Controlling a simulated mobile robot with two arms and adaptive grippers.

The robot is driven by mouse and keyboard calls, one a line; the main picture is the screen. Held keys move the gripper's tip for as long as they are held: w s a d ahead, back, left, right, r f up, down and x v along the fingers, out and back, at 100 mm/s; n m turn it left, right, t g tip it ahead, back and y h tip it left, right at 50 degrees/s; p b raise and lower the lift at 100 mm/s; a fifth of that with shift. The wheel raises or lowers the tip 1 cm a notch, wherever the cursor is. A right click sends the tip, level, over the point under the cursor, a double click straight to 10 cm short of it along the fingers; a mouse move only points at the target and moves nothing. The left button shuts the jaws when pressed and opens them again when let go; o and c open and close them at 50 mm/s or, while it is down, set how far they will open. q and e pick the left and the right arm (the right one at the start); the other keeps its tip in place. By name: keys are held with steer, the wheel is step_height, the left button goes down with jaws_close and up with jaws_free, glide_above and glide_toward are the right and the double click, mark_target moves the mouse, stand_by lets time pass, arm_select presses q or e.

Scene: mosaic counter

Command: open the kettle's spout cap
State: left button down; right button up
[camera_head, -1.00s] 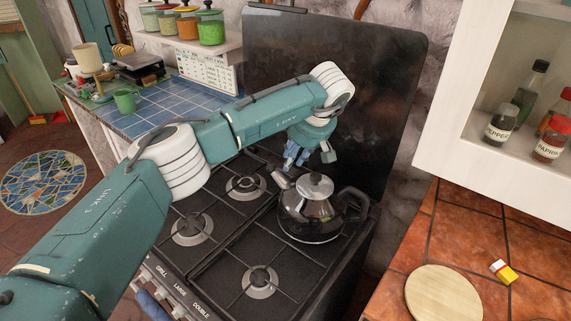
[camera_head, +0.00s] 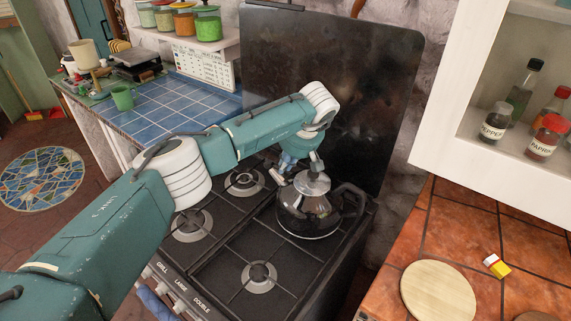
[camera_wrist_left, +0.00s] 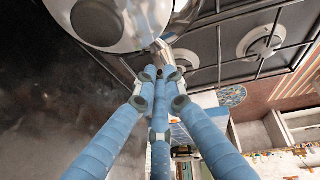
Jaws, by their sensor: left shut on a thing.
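The shiny steel kettle (camera_head: 309,213) with a dark handle stands upright on a back burner of the stove. Its spout (camera_head: 277,177) points left. In the left wrist view the kettle body (camera_wrist_left: 135,18) fills the top, and its spout (camera_wrist_left: 163,52) comes down to my fingertips. My left gripper (camera_head: 291,167) is at the spout side, beside the lid. In the left wrist view its blue fingers (camera_wrist_left: 160,74) close together at the spout's tip, on the spout cap. The cap itself is mostly hidden by the fingers, so its angle cannot be told. My right gripper is not in view.
The black stove (camera_head: 222,268) has several burners with grates. A dark upright panel (camera_head: 380,90) stands close behind the kettle. A tiled counter (camera_head: 455,235) with a round wooden board (camera_head: 438,291) is at the right. A blue-tiled counter (camera_head: 180,100) lies at the left.

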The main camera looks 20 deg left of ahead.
arm_select(q)
steer(key=y+b, duration=0.1)
steer(key=b, duration=0.1)
steer(key=f+y+b, duration=0.1)
steer(key=shift+d+f+t+b, duration=0.25)
steer(key=shift+d+t+b, duration=0.05)
steer(key=shift+t+b, duration=0.1)
steer(key=shift+s+y, duration=0.1)
steer(key=shift+y, duration=0.2)
steer(key=shift+r, duration=0.2)
steer(key=c, duration=1.9)
jaws_free()
steer(key=v, duration=1.2)
